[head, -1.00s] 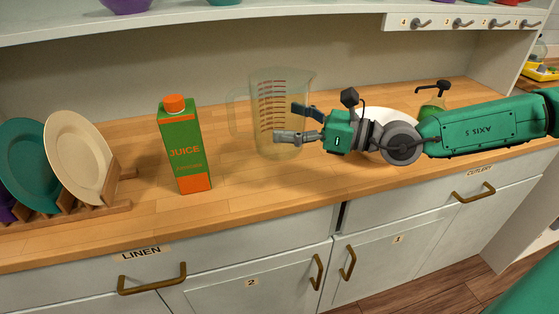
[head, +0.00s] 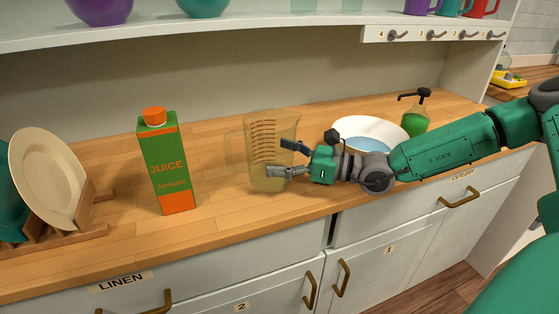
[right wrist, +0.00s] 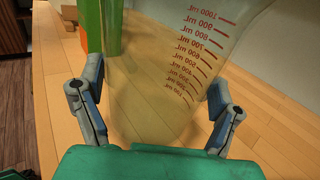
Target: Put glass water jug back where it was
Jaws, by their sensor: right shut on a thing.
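The glass water jug (head: 270,140) is clear with red measuring marks and a handle on its left side. It is upright at the counter, between the juice carton and the basin; I cannot tell whether its base touches the wood. My right gripper (head: 285,158) is shut on the jug from its right side. In the right wrist view the jug (right wrist: 160,80) fills the space between the two fingers (right wrist: 155,105), its marks mirrored through the glass. My left gripper is not in view.
A green and orange juice carton (head: 168,165) stands left of the jug. A plate rack (head: 85,228) with plates is at far left. A white basin (head: 345,127) and a green soap dispenser (head: 415,122) are at right. A shelf (head: 250,22) with hooks runs above.

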